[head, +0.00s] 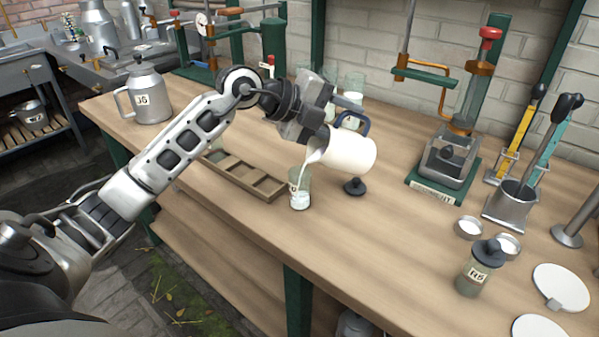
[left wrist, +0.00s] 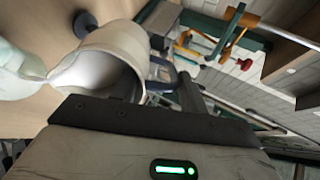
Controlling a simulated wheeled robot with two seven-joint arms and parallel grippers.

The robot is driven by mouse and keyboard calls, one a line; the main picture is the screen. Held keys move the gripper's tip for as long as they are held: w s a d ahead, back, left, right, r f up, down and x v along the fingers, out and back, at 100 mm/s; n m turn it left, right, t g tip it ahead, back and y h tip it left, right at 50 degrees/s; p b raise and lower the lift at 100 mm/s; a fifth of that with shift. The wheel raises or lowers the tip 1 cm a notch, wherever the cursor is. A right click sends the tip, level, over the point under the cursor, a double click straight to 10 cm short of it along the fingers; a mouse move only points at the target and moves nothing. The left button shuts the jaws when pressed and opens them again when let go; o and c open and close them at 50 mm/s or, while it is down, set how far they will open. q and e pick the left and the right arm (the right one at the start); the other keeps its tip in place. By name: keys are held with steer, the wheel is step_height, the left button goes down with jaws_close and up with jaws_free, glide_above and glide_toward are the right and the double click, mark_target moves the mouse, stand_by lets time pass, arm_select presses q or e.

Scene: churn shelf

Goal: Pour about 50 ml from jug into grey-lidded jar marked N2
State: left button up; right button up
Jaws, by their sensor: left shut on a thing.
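The white jug (head: 348,152) is tilted with its mouth to the left, held by my left gripper (head: 318,118) above the bench. The gripper is shut on the jug; the exact grip is partly hidden. A white stream runs from its lip into an open glass jar (head: 300,188), which has some white liquid in it. The jar's marking is too small to read. A dark grey lid (head: 355,186) lies on the bench right of the jar. In the left wrist view the jug (left wrist: 120,45) shows white liquid at its mouth. My right gripper is not in view.
A wooden compartment tray (head: 232,172) lies left of the jar. Glass jars (head: 352,84) stand behind the jug. A lidded jar marked N5 (head: 473,272) stands at front right, near small dishes (head: 468,228). A metal can (head: 148,97) stands at left. The front middle bench is clear.

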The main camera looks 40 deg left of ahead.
arm_select(q)
steer(key=shift+b, duration=0.35)
jaws_close()
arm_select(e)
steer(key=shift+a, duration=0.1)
arm_select(q)
steer(key=shift+s+a+r+t+h+b, duration=0.2)
steer(key=shift+t+h+b, duration=0.15)
steer(key=shift+b, duration=0.3)
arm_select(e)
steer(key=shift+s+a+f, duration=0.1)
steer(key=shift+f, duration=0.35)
